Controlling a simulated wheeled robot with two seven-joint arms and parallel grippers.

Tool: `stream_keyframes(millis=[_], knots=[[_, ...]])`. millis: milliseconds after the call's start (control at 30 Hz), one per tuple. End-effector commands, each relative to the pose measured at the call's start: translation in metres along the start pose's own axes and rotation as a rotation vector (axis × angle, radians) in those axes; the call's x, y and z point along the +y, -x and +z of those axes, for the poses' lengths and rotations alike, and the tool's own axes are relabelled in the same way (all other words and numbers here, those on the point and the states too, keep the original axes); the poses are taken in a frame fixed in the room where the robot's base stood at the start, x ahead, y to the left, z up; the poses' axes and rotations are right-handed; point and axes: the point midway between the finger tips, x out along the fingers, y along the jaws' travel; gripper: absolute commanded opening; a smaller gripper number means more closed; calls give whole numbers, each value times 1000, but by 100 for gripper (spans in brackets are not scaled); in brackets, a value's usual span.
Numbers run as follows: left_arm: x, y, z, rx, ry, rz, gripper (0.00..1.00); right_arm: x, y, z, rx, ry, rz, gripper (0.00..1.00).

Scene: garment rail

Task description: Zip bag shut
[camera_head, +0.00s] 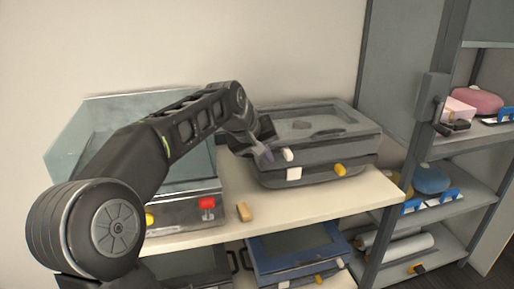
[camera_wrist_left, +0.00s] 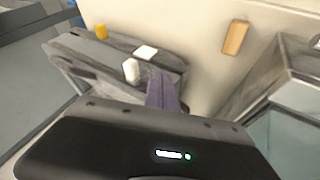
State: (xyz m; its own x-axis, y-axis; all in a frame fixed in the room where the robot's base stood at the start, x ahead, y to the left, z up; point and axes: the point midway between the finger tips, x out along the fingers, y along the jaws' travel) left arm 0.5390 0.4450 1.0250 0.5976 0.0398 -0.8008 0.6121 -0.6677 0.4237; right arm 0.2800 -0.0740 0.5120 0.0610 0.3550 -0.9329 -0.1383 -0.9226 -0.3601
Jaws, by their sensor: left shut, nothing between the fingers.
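The bag is a dark grey soft case (camera_head: 345,130) with a clear window in its top, lying on the upper shelf. It also shows in the left wrist view (camera_wrist_left: 85,62). A white tab (camera_head: 288,154) sticks out at its front left, a white patch (camera_head: 293,174) is on the front, and a yellow tab (camera_head: 339,169) is further right. My left gripper (camera_head: 265,155) is at the bag's front left corner, beside the white tab, with its fingers (camera_wrist_left: 163,97) shut and empty. I cannot tell how far the zip is closed. My right gripper is out of view.
A glass-sided box (camera_head: 180,165) with a red knob (camera_head: 207,202) stands left of the bag. A small tan block (camera_head: 244,212) lies between them on the shelf (camera_head: 300,207). A blue case (camera_head: 300,250) is below. A grey rack (camera_head: 440,160) stands right.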

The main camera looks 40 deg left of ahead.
Motion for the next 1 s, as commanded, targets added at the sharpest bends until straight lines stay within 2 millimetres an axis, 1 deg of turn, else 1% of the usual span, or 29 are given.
stream_keyframes(millis=[33, 233, 633, 767, 867, 1000], knots=[[10, -1, -1, 0, -3, 4, 0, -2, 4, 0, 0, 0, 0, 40], [26, -10, 0, 1, -2, 3, 0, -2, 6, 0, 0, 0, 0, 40], [28, -11, -1, 2, -1, 3, 0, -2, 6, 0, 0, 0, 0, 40], [32, -12, -1, 2, -2, 3, 0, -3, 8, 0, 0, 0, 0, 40], [40, -16, -1, 1, -3, 3, 0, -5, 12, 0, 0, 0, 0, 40], [60, -25, -1, -2, -5, 4, 0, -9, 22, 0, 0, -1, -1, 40]])
